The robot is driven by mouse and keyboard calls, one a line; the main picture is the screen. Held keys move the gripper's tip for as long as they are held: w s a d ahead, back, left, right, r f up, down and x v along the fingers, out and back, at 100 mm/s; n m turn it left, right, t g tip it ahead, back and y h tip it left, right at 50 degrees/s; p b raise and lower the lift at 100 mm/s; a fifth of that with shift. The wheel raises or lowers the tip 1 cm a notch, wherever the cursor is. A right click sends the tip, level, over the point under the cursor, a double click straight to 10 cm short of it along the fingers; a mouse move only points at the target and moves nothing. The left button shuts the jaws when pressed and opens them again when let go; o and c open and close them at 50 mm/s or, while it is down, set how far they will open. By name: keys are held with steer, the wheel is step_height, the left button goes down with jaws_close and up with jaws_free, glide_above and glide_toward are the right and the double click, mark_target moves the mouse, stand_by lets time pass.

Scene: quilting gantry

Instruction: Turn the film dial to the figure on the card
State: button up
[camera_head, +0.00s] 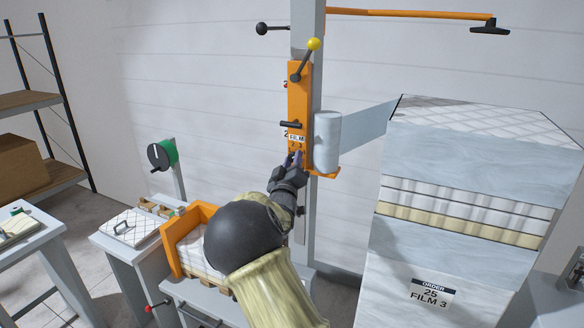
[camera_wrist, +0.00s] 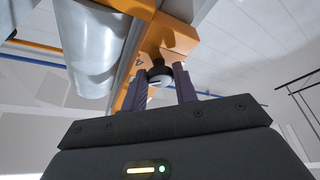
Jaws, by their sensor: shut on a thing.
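The film dial (camera_wrist: 159,76) is a small dark round knob with a pale mark, on the orange panel (camera_head: 299,85) of the grey column. My gripper (camera_head: 295,157) reaches up to the lower part of this panel, just under the "FILM" label (camera_head: 296,138). In the wrist view my gripper's two fingers (camera_wrist: 163,88) stand on either side of the dial and are shut on it. The order card (camera_head: 430,294), on the front of the large wrapped stack at right, reads "ORDER 25 FILM 3".
A film roll (camera_head: 328,141) stands just right of the panel, its film running to the wrapped stack (camera_head: 455,170). A yellow-knobbed lever (camera_head: 313,45) is above. A green-and-black dial post (camera_head: 163,155) and orange-framed box (camera_head: 168,250) stand left.

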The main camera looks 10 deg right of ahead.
steer(key=n+y, duration=0.1)
steer(key=n, duration=0.2)
steer(key=n+y, duration=0.1)
steer(key=n, duration=0.2)
steer(key=shift+s+r+g+b, duration=0.1)
steer(key=shift+g+b, duration=0.25)
steer(key=shift+g, duration=0.05)
steer(key=o, duration=1)
steer(key=shift+c, duration=0.2)
steer(key=b+v, duration=0.6)
steer(key=v, duration=1.1)
steer(key=shift+s, duration=0.2)
steer(key=shift+d, duration=0.15)
